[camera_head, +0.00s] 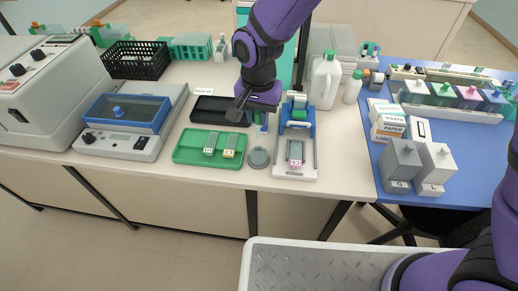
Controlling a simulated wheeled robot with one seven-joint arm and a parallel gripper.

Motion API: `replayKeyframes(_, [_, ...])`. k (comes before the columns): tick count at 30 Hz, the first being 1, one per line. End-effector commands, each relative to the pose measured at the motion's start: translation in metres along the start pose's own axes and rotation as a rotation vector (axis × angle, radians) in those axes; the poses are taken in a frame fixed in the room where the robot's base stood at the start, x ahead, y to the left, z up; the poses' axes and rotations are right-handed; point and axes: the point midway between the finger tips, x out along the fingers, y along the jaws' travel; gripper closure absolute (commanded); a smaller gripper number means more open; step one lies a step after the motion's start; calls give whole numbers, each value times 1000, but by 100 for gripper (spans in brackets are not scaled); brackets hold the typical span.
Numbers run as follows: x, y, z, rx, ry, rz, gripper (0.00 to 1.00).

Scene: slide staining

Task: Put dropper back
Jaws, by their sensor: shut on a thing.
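A white slide device with a blue top (296,170) stands to the right.
A green tray (181,148) with slides lies in front left, near a black tray (198,111). A blue-lidded device (118,145) stands left. White bottles (325,82) stand at the back right. The blue table at right holds grey containers (403,162) and boxes.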

Motion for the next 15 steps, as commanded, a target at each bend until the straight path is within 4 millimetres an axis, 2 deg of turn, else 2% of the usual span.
replayKeyframes(3, [24, 1, 0, -1, -3, 4, 100])
replayKeyframes(6, [38, 1, 0, -1, -2, 3, 100])
replayKeyframes(15, [61, 1, 0, -1, -2, 3, 100])
